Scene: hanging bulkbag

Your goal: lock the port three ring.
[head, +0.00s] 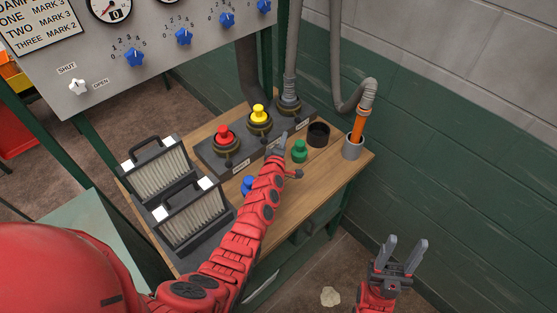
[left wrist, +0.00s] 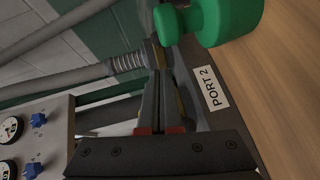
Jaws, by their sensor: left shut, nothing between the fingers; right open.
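Port three is the rightmost port on the dark port block (head: 208,160) in the head view, with a grey hose (head: 290,80) standing in it. Its ring (head: 288,106) sits around the hose's foot; its lever is not clear. My left gripper (head: 279,143) is shut and empty, low in front of the block between ports two and three. In the left wrist view its fingers (left wrist: 160,105) point toward the hose's ribbed cuff (left wrist: 128,62); contact cannot be told. My right gripper (head: 405,243) is open and empty, off the table's right front.
A red plug (head: 223,136) and yellow plug (head: 259,116) sit in the other ports. A green plug (head: 299,151), black cup (head: 318,134), blue plug (head: 248,184) and orange-ended hose in a grey holder (head: 353,147) stand nearby. Two filters (head: 160,172) fill the left side.

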